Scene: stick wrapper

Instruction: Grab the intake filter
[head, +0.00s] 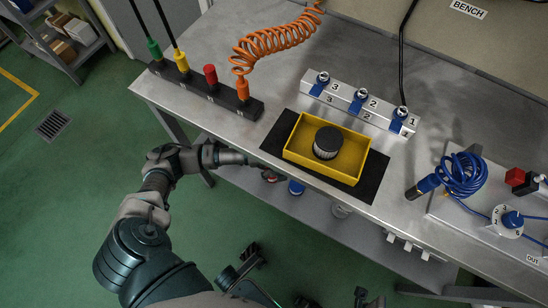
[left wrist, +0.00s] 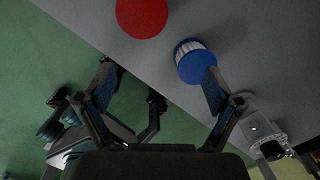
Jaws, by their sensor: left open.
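A round filter (head: 327,143) with a dark cap and pale pleated sides stands upright in a yellow tray (head: 299,154) on the bench. A second pleated filter with a blue cap (head: 296,187) and a red-capped round piece (head: 269,177) are on the lower shelf. In the left wrist view, the blue-capped filter (left wrist: 193,61) shows white pleats, and the red cap (left wrist: 142,16) is to its left. My left gripper (left wrist: 160,70) is open and empty, its right finger overlapping the blue-capped filter's edge; contact cannot be told. My right gripper is not identifiable.
The bench edge runs over the lower shelf (head: 376,247), close to my left gripper. On the bench are a black mat (head: 374,175), a connector block (head: 215,98), a numbered valve block (head: 338,97) and a coiled blue hose (head: 462,174). Green floor lies in front.

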